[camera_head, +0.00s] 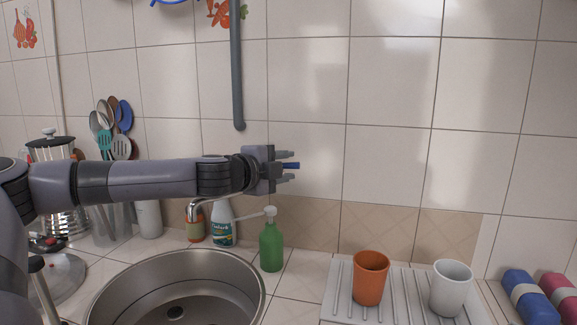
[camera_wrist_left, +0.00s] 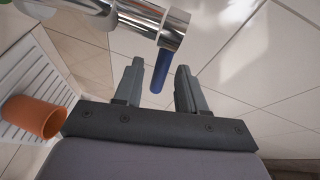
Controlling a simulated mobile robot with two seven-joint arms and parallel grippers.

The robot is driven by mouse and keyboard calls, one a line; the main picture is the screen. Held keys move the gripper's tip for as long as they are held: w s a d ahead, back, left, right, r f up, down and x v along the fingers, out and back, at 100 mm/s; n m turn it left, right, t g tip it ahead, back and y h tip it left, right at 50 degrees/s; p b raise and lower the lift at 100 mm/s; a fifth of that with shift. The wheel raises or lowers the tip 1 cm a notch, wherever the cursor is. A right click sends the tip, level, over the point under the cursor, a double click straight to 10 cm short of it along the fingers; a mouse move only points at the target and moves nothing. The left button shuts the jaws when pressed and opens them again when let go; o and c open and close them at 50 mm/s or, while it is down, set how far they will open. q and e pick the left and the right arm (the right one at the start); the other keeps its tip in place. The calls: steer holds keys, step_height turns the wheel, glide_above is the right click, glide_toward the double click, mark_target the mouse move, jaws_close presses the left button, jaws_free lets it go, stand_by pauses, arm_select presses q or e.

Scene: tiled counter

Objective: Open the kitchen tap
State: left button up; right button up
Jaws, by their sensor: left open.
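My left gripper (camera_head: 289,166) reaches in from the left above the sink, in front of the tiled wall. Its two fingers are open, and they also show in the left wrist view (camera_wrist_left: 159,70). The tap's blue handle (camera_wrist_left: 161,72) lies in the gap between the fingertips in that view, with a gap visible on each side. The handle's tip (camera_head: 292,165) shows between the fingers in the head view. The chrome tap body (camera_wrist_left: 150,18) shows at the top of the wrist view. My right gripper is not visible.
A steel sink (camera_head: 254,292) lies below. A green pump bottle (camera_head: 271,247) and a white detergent bottle (camera_head: 222,225) stand behind it. An orange cup (camera_head: 370,278) and a white cup (camera_head: 451,289) stand on the drainer (camera_head: 398,285). A grey pipe (camera_head: 237,75) hangs above.

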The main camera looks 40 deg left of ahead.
arm_select(q)
steer(key=shift+w+d+f, duration=0.1)
steer(key=shift+w+d, duration=0.05)
steer(key=shift+w, duration=0.5)
jaws_close()
